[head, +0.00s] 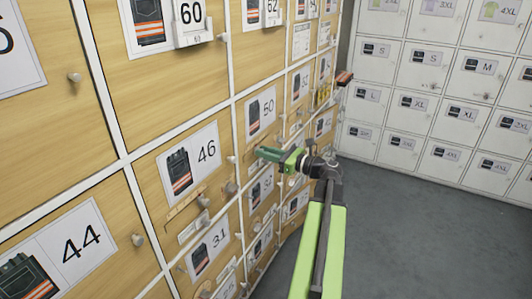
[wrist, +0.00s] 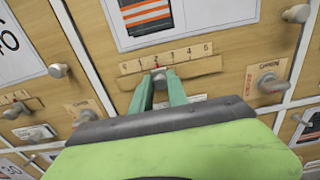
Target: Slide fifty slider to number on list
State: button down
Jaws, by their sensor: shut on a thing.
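The locker door labelled 50 (head: 262,108) is in the middle of the head view, with a picture of dark trousers with orange bands. The small grey slider knob (wrist: 158,73) sits below the strip, with a red mark near the 2. My gripper (head: 264,154) is at the slider below the 50 label. Its green fingers (wrist: 160,86) are shut on the knob, partly hiding it. A printed sheet (head: 301,41) is on a door farther back; its text is too small to read.
Door 46 (head: 192,163) is left of my gripper, with its own strip and knobs. A round knob (wrist: 270,84) and another knob (wrist: 58,70) stick out either side of the slider. White lockers (head: 415,104) stand at the back right. The grey floor (head: 430,235) is clear.

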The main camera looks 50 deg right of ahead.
dwell(0.4)
jog(key=shift+w+d, duration=0.15)
jog(key=shift+d, duration=0.55)
jog(key=shift+w+d, duration=0.15)
jog(key=shift+d, duration=0.5)
jog(key=c, duration=1.3)
grip_release()
jog(key=shift+a, duration=0.1)
jog(key=v, duration=1.7)
jog(key=shift+s, duration=0.25)
jog(key=shift+f, duration=0.1)
